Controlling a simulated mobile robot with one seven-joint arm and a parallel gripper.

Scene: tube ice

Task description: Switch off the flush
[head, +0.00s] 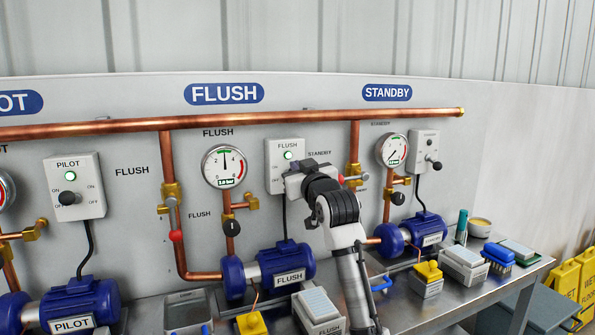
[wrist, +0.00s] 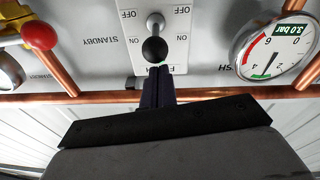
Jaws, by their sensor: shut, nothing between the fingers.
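The flush switch box (head: 278,165) is a light grey box on the back panel under the blue FLUSH sign, with a lit green lamp (head: 288,155). My gripper (head: 300,182) is in front of its lower part and hides the lever in the head view. In the upside-down wrist view, the lever's black ball (wrist: 154,50) lies level with the ON labels, away from the OFF labels. My gripper (wrist: 158,72) is shut and empty, its tips right by the ball on the lamp side. I cannot tell whether they touch it. The fingers mostly cover the lamp there.
The flush gauge (head: 224,167) is left of the box; in the wrist view it reads 3.0 bar. A copper pipe (head: 270,118) runs above the box. The standby box (head: 422,150) is to the right, the pilot box (head: 75,185) far left. Blue pumps and tools crowd the bench below.

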